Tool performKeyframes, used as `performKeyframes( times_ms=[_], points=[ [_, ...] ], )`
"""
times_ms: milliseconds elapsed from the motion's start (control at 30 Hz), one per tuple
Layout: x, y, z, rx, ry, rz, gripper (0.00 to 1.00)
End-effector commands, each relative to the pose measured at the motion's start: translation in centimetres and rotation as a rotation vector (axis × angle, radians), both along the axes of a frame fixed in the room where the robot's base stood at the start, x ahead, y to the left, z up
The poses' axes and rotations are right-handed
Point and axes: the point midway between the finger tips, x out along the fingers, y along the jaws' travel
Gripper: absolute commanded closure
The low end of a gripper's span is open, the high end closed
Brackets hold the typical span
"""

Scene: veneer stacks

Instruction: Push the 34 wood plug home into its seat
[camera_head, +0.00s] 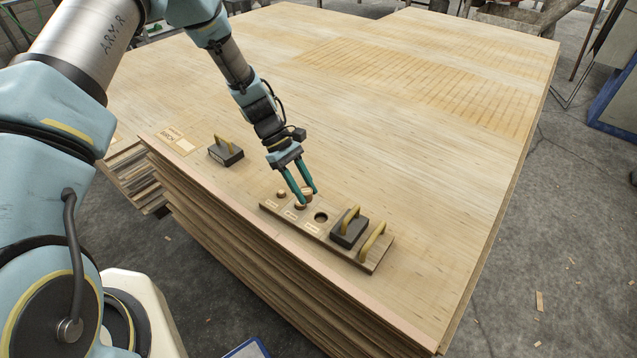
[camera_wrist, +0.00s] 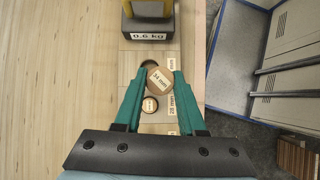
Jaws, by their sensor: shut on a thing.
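The 34 mm wood plug (camera_wrist: 158,79) is a round, pale disc with a printed label, gripped between the two teal fingers of my gripper (camera_wrist: 160,74). In the head view my gripper (camera_head: 306,192) holds the plug above the seat board (camera_head: 372,264). A dark round seat (camera_head: 321,217) lies open, to the right of the fingertips. In the wrist view this seat (camera_wrist: 149,64) shows just past the plug and is partly hidden by it. The plug looks apart from the seat and offset toward the fingers' near side; its exact height is unclear.
A smaller plug (camera_wrist: 150,104) sits by the 28 mm label, and another small plug (camera_head: 281,194) stands at the board's left. A dark 0.6 kg weight (camera_head: 349,229) with a yellow handle and a yellow bar handle (camera_head: 373,241) occupy the right. Another weight (camera_head: 226,152) stands left.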

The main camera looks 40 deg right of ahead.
Motion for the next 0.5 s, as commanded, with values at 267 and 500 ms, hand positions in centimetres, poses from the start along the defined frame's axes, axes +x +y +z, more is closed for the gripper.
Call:
performKeyframes(
  times_ms=[267,500],
  points=[
    [-2.8,-2.5,0.6,0.000,-0.001,0.022,1.00],
    [-2.8,-2.5,0.6,0.000,-0.001,0.021,1.00]
  ],
)
